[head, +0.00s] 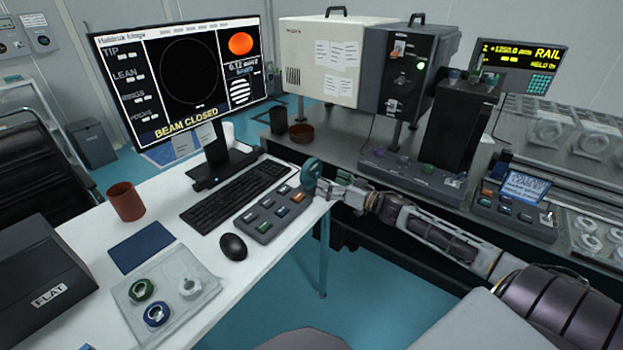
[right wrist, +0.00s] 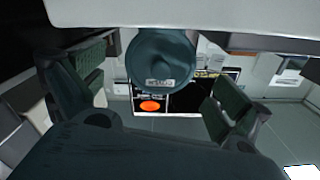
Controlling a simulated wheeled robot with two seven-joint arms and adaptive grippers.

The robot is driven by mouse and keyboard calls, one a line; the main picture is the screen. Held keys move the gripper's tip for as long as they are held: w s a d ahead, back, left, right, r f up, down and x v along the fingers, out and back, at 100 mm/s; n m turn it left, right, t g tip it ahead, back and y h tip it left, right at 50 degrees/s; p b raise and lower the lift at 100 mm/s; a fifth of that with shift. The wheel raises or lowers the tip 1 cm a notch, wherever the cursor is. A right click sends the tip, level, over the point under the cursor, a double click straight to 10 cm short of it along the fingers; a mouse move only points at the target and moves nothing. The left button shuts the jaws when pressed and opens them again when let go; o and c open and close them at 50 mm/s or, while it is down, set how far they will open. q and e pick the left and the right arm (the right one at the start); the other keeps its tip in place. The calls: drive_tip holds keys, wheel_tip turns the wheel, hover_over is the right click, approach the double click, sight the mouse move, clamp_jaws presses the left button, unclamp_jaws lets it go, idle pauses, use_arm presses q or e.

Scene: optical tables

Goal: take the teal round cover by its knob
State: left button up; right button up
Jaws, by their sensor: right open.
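The teal round cover (head: 311,171) shows as an upright disc at the right edge of the white desk, beside the button box. My right gripper (head: 331,187) is right next to it, coming in from the right. In the right wrist view the cover (right wrist: 160,55) lies ahead, between the two spread fingers of the gripper (right wrist: 152,92), with a small label on its lower part. Both fingers look apart from it. I cannot make out its knob clearly. My left gripper is not in view.
The white desk (head: 252,267) carries a button box (head: 272,212), keyboard (head: 236,195), mouse (head: 233,246), monitor (head: 185,80), reddish cup (head: 126,201) and a clear tray (head: 199,309) with rings. Behind stands the optical table with a white housing (head: 321,60). Blue floor lies between.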

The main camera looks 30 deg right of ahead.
sight(320, 177)
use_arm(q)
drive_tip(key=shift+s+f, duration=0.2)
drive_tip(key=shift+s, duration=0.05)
use_arm(e)
drive_tip(key=shift+w+a, duration=0.1)
drive_tip(key=shift+w, duration=0.15)
drive_tip(key=shift+r+b+x, duration=0.2)
drive_tip(key=shift+b+x, duration=0.25)
drive_tip(key=shift+x, duration=0.5)
drive_tip(key=shift+w+a, duration=0.25)
drive_tip(key=shift+w, duration=0.1)
drive_tip(key=shift+w+a, duration=0.15)
drive_tip(key=shift+w, duration=0.2)
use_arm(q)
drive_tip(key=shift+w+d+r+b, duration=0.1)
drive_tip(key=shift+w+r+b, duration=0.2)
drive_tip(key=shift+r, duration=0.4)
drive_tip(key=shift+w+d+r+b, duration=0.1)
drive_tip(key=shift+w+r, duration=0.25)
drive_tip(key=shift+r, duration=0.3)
use_arm(e)
drive_tip(key=shift+w+a, duration=0.25)
drive_tip(key=shift+w, duration=0.25)
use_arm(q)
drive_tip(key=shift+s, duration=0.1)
use_arm(e)
drive_tip(key=shift+c, duration=0.4)
